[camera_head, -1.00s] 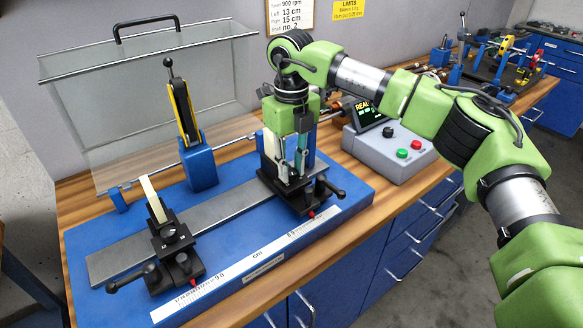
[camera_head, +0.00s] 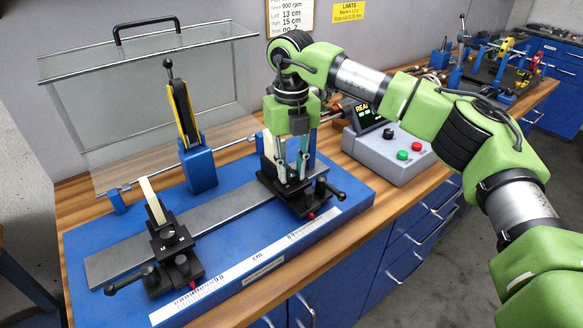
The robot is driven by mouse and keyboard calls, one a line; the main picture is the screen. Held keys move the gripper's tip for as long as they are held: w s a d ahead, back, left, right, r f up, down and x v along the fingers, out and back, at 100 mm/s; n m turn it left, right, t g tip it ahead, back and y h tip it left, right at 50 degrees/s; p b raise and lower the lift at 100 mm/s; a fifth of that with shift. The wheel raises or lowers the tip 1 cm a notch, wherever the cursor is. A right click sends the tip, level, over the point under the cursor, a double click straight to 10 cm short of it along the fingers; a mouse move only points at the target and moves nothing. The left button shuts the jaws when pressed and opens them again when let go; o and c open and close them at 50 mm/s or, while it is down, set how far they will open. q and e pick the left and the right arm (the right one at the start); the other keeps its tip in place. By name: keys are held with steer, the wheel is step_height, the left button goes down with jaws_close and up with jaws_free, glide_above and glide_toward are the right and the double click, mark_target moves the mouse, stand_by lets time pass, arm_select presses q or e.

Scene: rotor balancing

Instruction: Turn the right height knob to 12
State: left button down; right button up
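The right support (camera_head: 313,207) is a black carriage on the grey rail, with a cream upright plate (camera_head: 268,146) and a black side lever (camera_head: 333,191). My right gripper (camera_head: 292,176) points down over this support, with its fingertips low at the top of the carriage. My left gripper is out of view.
The blue base (camera_head: 235,275) carries a cm scale (camera_head: 255,258) along its front. A clear guard (camera_head: 140,110) and a blue post with a yellow arm (camera_head: 182,115) stand behind. A grey control box (camera_head: 388,155) with buttons stands to the right. The left of the base is free.

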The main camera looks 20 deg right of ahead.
mark_target(292, 172)
steer(key=o, duration=0.4)
step_height(292, 172, up, 12)
stand_by(0.5)
